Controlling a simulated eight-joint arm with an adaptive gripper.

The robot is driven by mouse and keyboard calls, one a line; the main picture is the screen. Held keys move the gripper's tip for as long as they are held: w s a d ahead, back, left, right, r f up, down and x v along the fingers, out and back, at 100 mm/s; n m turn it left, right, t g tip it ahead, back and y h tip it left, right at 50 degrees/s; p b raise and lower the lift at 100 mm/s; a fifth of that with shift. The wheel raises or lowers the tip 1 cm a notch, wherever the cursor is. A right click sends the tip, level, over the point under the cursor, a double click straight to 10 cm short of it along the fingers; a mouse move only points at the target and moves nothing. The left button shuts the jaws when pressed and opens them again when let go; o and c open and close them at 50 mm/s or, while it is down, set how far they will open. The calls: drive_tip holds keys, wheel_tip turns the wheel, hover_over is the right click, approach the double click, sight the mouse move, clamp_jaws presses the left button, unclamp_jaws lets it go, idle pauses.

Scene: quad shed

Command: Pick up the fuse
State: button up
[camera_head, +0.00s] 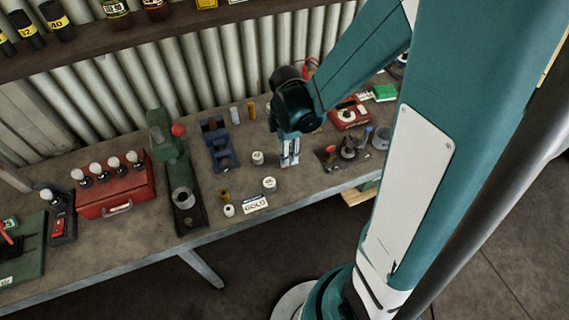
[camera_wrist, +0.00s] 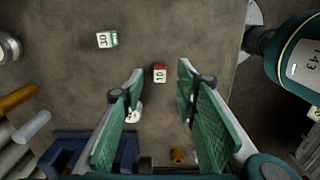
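A small red and white block marked "10" (camera_wrist: 160,73), which looks like a fuse, lies on the bench in the wrist view. It appears in the gap between my fingertips, and neither finger visibly touches it. A similar white and green block marked "30" (camera_wrist: 105,40) lies farther up and left. My gripper (camera_wrist: 161,76) is open, with its green-padded fingers apart and nothing held. In the head view my gripper (camera_head: 290,163) points down, low over the bench.
A blue stand (camera_head: 220,155) and green press (camera_head: 180,180) are farther left. A red box (camera_head: 349,115) is to the right. The bench's front edge is close.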

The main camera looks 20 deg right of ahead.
drive_tip(key=shift+f, duration=2.35)
drive_tip(key=c, duration=0.8)
